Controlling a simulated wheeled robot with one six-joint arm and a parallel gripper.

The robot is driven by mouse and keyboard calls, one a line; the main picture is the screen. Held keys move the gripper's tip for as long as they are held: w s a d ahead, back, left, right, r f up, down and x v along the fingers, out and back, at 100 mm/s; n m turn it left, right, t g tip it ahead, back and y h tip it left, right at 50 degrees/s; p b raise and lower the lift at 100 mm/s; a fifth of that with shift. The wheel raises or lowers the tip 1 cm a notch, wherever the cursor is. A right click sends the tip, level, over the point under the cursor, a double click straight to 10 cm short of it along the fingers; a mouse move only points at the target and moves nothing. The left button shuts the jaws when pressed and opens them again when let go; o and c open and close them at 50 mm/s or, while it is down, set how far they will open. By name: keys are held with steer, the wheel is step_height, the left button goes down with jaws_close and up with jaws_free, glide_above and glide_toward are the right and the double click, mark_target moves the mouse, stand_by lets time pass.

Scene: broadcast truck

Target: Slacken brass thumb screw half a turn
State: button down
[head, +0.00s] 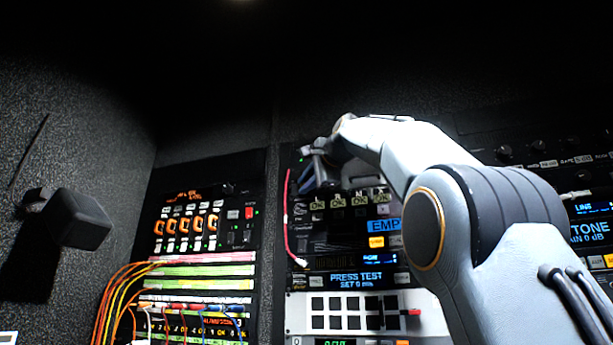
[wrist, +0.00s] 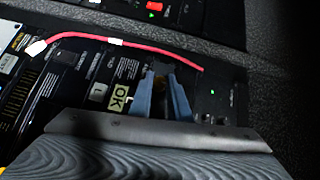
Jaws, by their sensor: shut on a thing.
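My gripper (wrist: 163,82) reaches the rack panel in the wrist view, its two blue-grey fingers closed around a small, dark brass-coloured thumb screw (wrist: 160,84). Only a little of the screw shows between the fingers; its head and any marking are too dark and small to read. In the head view my gripper (head: 308,172) is at the upper left of the middle rack, and the screw is hidden there. A pale tag marked OK (wrist: 119,98) sits beside the fingers on the panel.
In the head view, a row of OK tags (head: 339,201) lies below my gripper. Coloured patch cables (head: 118,290) hang at the left rack, and a black box (head: 80,220) juts from the wall.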

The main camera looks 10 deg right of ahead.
steer(key=shift+g, duration=0.3)
stand_by(0.5)
steer(key=c, duration=1.7)
jaws_free()
steer(key=shift+o, duration=0.2)
steer(key=shift+s, duration=0.1)
steer(key=f+b+v, duration=0.1)
steer(key=b+v, duration=0.2)
steer(key=v, duration=0.4)
steer(key=shift+s+r, duration=0.35)
steer(key=shift+r, duration=0.15)
steer(key=shift+d, duration=0.1)
